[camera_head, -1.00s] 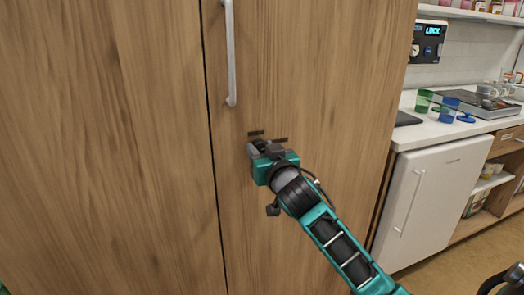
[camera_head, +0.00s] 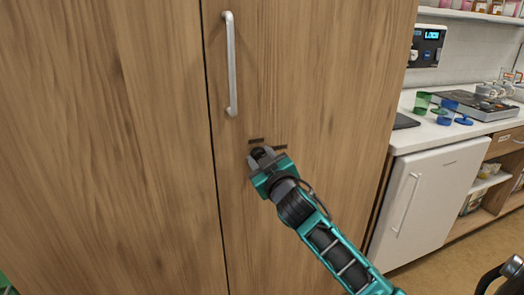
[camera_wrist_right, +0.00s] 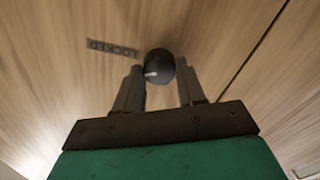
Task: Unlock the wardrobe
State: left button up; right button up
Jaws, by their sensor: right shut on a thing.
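The wooden wardrobe (camera_head: 150,130) fills the left and middle of the head view, with a tall silver handle (camera_head: 231,65) on its right door. Below the handle is a round black lock knob (camera_wrist_right: 160,62), with a white mark on its face pointing left in the wrist view. My right gripper (camera_head: 262,157) is shut on the knob, one finger on each side. In the head view the gripper partly hides the knob, and two small dark labels show by it.
Right of the wardrobe, a counter (camera_head: 410,136) carries green and blue cups and a dark tray, above a white fridge (camera_head: 425,200). A wall panel with a lit display (camera_head: 427,45) hangs above. Floor is clear in front of the fridge.

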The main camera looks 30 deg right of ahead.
jog(key=n+p, duration=0.2)
jog(key=n, duration=0.1)
jog(key=shift+r+n, duration=0.15)
jog(key=shift+n, duration=0.25)
jog(key=n+p, duration=0.2)
jog(key=n, duration=0.3)
jog(key=shift+a+p, duration=0.1)
jog(key=shift+p, duration=0.25)
jog(key=shift+f+n+p, duration=0.15)
jog(key=shift+n+p, duration=0.15)
jog(key=shift+n, duration=0.7)
jog(key=shift+f+n+p, duration=0.1)
jog(key=shift+n+p, duration=0.2)
jog(key=shift+n, duration=0.7)
jog(key=o, duration=1)
jog(key=shift+o, duration=0.2)
